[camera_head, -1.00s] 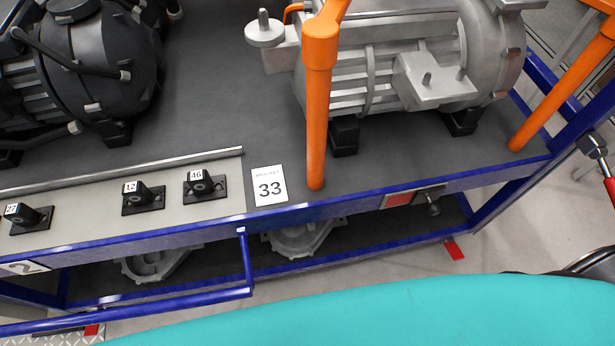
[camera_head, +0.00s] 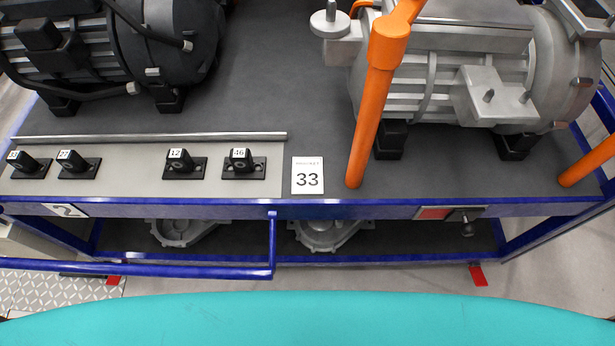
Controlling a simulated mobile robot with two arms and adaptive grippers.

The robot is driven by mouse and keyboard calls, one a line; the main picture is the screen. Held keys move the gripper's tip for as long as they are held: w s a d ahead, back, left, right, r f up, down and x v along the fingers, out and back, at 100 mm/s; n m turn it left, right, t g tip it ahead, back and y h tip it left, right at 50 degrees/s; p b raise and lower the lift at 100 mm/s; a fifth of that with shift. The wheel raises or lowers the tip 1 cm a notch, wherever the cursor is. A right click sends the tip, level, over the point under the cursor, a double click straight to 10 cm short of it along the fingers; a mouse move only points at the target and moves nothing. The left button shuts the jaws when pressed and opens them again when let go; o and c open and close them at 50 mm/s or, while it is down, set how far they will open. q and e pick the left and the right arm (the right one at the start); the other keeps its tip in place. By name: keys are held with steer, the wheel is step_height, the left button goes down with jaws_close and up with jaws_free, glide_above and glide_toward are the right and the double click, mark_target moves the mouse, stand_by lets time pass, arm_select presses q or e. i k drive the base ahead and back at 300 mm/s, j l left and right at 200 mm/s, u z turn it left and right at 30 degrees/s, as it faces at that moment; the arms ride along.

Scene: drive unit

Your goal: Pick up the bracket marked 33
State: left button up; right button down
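Several small black brackets stand in a row on a light strip along the bench's front edge. Their white tags read 46 on the right bracket (camera_head: 240,165), 12 on the bracket beside it (camera_head: 186,167), and what looks like 27 or 22 further left (camera_head: 79,166). The leftmost bracket (camera_head: 29,167) has a tag too small to read surely; I cannot tell whether it is 33. Neither gripper is in view.
A dark motor (camera_head: 170,45) stands behind the brackets, a silver motor (camera_head: 450,75) at the right. An orange post (camera_head: 370,120) rises near the card. A metal rail (camera_head: 150,137) runs behind the brackets. A blue frame (camera_head: 350,209) edges the bench; a blue handle (camera_head: 271,245) juts forward.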

mark_target(27, 167)
steer(key=u, duration=1.4)
